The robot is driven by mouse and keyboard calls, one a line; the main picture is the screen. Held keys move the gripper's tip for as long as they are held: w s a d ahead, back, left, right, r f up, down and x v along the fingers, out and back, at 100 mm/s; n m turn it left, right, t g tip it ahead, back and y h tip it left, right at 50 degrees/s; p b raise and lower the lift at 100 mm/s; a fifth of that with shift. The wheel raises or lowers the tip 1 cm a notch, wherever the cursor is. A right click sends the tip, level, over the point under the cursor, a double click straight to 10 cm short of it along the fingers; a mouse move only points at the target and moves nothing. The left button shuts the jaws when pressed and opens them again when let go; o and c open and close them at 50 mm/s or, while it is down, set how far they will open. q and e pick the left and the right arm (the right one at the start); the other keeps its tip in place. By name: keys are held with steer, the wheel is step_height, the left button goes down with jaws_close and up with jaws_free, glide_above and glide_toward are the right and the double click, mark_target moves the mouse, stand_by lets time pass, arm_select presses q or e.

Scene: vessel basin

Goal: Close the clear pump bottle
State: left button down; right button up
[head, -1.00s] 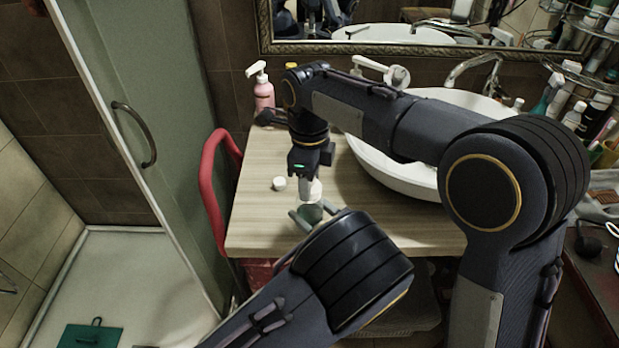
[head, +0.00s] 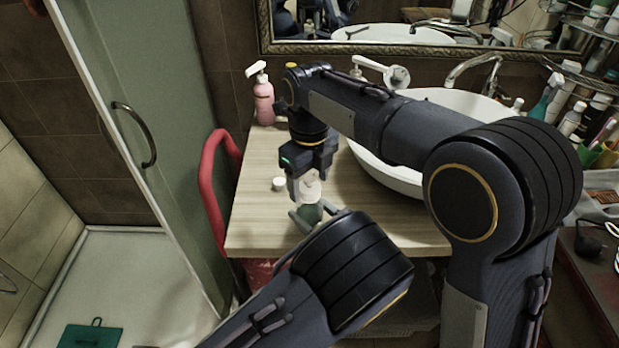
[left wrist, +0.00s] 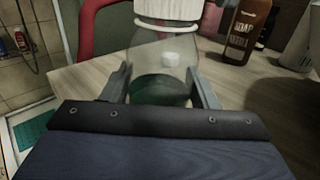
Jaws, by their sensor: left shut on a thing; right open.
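The clear pump bottle (left wrist: 160,62) holds green liquid and stands upright on the wooden counter. In the left wrist view a white collar (left wrist: 168,11) sits at its top; the part above is cut off. In the head view the bottle (head: 312,216) is partly hidden by my left arm. My left gripper (left wrist: 161,90) is shut around its lower body, one finger on each side. My right gripper (head: 309,190) points down from above, open, its fingers around or just beside the bottle's white top (head: 312,184). I cannot tell whether they touch it.
A small white cap (head: 279,184) lies on the wooden counter (head: 255,215). A pink pump bottle (head: 263,100) stands at the back. A brown soap bottle (left wrist: 246,32) shows in the left wrist view. The white basin (head: 390,178) lies right, a red chair (head: 212,185) left.

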steer(key=shift+r, duration=2.25)
steer(key=shift+c, duration=0.4)
